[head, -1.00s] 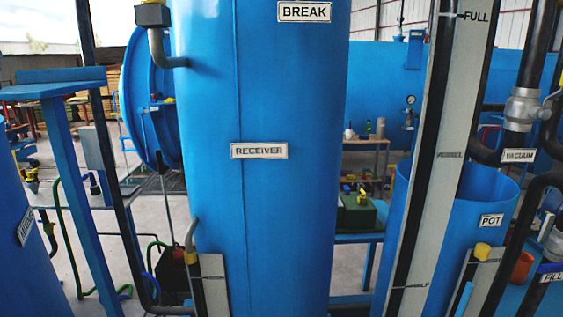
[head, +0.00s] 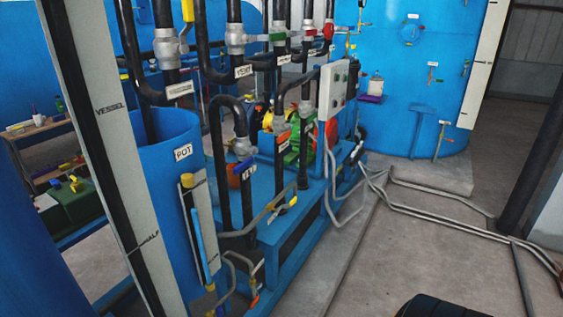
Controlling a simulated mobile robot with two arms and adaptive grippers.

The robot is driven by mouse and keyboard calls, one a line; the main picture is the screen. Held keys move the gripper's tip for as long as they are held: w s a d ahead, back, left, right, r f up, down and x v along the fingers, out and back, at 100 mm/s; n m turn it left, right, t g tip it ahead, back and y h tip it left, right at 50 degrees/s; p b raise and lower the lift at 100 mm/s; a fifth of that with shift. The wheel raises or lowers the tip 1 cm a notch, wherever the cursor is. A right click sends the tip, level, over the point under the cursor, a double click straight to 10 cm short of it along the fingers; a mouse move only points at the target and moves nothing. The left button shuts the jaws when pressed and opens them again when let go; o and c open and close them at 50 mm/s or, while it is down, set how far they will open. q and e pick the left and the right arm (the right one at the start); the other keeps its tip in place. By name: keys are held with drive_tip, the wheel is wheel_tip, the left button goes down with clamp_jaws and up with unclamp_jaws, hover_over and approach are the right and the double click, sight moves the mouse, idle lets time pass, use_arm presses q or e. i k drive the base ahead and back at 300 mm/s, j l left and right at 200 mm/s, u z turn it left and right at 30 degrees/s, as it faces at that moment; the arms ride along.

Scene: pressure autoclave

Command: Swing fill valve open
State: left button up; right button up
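The fill valve (head: 243,147) is a small silver valve body on a bent black pipe, right of the blue pot (head: 165,190). A small tag (head: 247,172) hangs just below it, too small to read now. An orange piece (head: 233,181) sits beside the tag. I cannot make out the fill valve's handle or how far it is turned. Neither gripper can be made out in the head view. A black ribbed shape (head: 443,306) enters at the bottom edge; I cannot tell what it is.
Other silver valves, one with a yellow handle (head: 188,10), stand on black pipes above. A grey control box (head: 333,90) stands right of them. Grey conduits (head: 450,208) cross the floor; concrete (head: 400,260) is otherwise clear.

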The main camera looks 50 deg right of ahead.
sight(237, 170)
drive_tip(key=z, duration=1.3)
